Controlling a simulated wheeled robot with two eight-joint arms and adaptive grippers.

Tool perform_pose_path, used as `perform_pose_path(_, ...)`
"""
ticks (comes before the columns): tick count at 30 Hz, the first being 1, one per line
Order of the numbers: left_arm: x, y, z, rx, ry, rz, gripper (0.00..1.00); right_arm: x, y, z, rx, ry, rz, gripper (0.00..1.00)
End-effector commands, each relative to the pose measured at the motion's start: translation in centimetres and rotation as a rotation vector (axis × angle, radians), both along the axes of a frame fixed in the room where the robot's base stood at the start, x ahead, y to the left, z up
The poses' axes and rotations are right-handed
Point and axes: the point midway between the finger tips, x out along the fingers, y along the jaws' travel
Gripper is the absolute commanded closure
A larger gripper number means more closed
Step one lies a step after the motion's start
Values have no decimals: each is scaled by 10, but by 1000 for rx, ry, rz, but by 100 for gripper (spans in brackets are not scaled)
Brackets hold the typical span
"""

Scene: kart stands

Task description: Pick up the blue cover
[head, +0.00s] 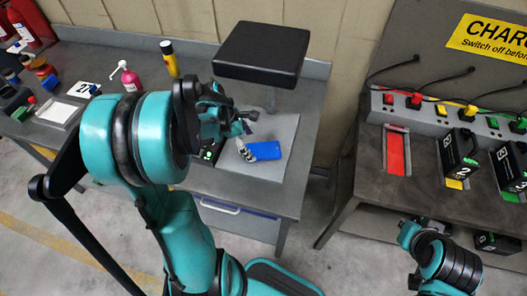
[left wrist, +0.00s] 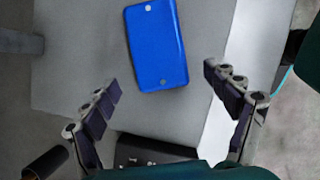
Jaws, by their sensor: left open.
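The blue cover (head: 264,150) is a flat rounded rectangle lying on a grey board on the workbench in the head view. My left gripper (head: 246,135) is above the board, close to the cover's left end. In the left wrist view my left gripper (left wrist: 158,75) has its fingers spread wide and empty, apart from the cover. My right gripper cannot be made out; only part of my right arm shows at lower right.
A black padded block (head: 261,54) on a post stands behind the cover. A pink bottle (head: 130,78) and a yellow bottle (head: 169,58) stand at the bench's back left. The charging bench (head: 395,200) with black battery packs (head: 457,155) is at right, across a gap.

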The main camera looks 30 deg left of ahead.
Motion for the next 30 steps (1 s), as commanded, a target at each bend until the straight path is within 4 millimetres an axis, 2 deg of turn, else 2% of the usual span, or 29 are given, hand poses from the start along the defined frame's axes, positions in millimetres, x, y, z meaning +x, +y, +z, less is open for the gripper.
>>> perform_pose_path(5, 18, -27, -1, 0, 0, -6, 14, 0, 0, -7, 0, 0, 0, 100)
perform_pose_path(6, 19, -27, -11, 0, 0, -4, 14, 0, 0, -10, 0, 0, 0, 100)
perform_pose_path(10, 23, -31, -25, 0, -1, -2, 14, 0, 0, -15, 0, 0, 0, 100)
perform_pose_path(19, 23, -33, -28, 0, 0, -1, 14, 0, 0, -15, 0, 0, 0, 100)
perform_pose_path(25, 23, -33, -28, 0, -1, -2, 67, 0, 0, -15, 0, 0, 0, 100)
perform_pose_path(26, 23, -33, -28, 0, -1, -2, 72, 0, 0, -15, 0, 0, 0, 100)
perform_pose_path(28, 23, -33, -28, 0, -1, -2, 72, 0, 0, -15, 0, 0, 0, 100)
perform_pose_path(29, 23, -33, -28, 0, -1, -2, 77, 0, 0, -15, 0, 0, 0, 100)
perform_pose_path(30, 23, -33, -28, 0, -1, -2, 77, 0, 0, -15, 0, 0, 0, 100)
